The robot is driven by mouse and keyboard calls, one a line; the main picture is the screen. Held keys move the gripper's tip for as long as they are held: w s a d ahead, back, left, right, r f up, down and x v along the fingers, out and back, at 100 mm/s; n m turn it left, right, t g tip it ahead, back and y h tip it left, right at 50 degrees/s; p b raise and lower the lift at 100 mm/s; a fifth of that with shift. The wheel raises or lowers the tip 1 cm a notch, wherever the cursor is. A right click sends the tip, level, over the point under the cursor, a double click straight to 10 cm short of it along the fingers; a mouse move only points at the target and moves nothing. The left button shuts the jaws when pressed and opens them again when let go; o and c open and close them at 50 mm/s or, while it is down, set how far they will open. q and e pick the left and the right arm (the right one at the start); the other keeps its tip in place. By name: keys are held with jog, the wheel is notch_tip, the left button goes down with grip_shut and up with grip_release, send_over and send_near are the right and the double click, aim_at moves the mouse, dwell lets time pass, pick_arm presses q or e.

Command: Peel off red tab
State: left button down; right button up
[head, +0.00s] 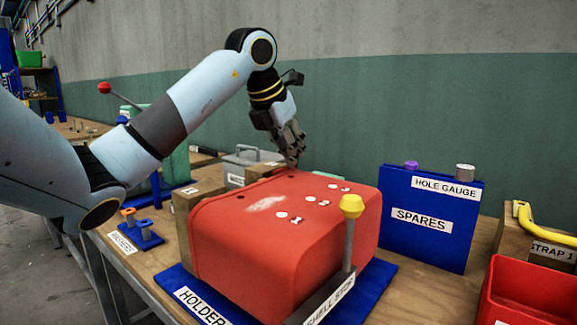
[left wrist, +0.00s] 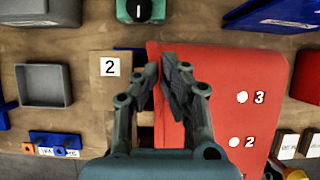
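A large red shell (head: 285,240) rests on a blue holder (head: 375,278) on the wooden bench. Its top has white round dots, some numbered, and a pale scuffed patch. My left gripper (head: 291,163) points down at the far edge of the shell's top. In the left wrist view the fingers (left wrist: 160,62) are close together over the edge of the red shell (left wrist: 240,75). I cannot make out a separate red tab against the red surface, nor whether anything is between the fingertips. My right gripper is not in view.
A yellow-knobbed lever (head: 351,206) stands at the shell's front right. A blue SPARES stand (head: 430,225) is to the right, with a red bin (head: 530,295) at the corner. A grey tray (left wrist: 44,85) and a block marked 2 (left wrist: 110,90) lie left of the fingers.

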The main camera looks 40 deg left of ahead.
pick_arm(q)
jog(key=shift+r, duration=0.1)
jog(key=shift+r+p, duration=2.1)
jog(key=shift+r, duration=0.7)
